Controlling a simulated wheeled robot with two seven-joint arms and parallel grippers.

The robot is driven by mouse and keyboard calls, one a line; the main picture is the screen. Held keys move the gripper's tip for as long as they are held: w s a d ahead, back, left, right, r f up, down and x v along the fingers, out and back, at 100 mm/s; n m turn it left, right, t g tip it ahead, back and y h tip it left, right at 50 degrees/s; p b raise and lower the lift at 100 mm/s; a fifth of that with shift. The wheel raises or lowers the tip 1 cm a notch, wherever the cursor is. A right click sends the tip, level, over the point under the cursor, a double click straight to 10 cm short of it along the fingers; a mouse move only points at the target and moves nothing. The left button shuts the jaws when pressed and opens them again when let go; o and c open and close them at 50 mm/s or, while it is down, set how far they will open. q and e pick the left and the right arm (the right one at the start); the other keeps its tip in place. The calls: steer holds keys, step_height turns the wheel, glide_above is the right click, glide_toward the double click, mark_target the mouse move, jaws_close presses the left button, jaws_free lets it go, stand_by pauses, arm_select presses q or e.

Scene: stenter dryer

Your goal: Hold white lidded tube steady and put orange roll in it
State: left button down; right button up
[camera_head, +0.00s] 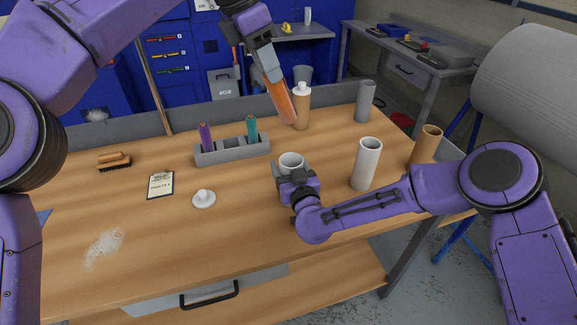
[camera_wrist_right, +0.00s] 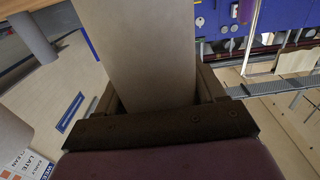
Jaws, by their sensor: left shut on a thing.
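The orange roll (camera_head: 283,101) is held in my left gripper (camera_head: 269,70), tilted, its lower end pointing down and right above the back of the table. The white tube (camera_head: 291,159) stands upright on the table with its top open. My right gripper (camera_head: 289,172) is around the tube from the front and appears shut on it. In the right wrist view, the tube (camera_wrist_right: 150,50) fills the space between the fingers. A white lid with a knob (camera_head: 203,199) lies on the table to the left. The roll is above the tube and apart from it.
A grey rack (camera_head: 232,152) holds a purple and a teal roll. A bottle (camera_head: 302,108), a taller white tube (camera_head: 367,163), a grey tube (camera_head: 365,101) and a tan tube (camera_head: 426,146) stand around. A brush (camera_head: 114,160) and clipboard (camera_head: 160,185) lie left.

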steer(key=shift+c, duration=1.1)
arm_select(q)
step_height(320, 180, down, 13)
stand_by(0.5)
steer(key=c, duration=0.7)
jaws_free()
steer(key=v, duration=1.2)
steer(key=shift+s, duration=0.1)
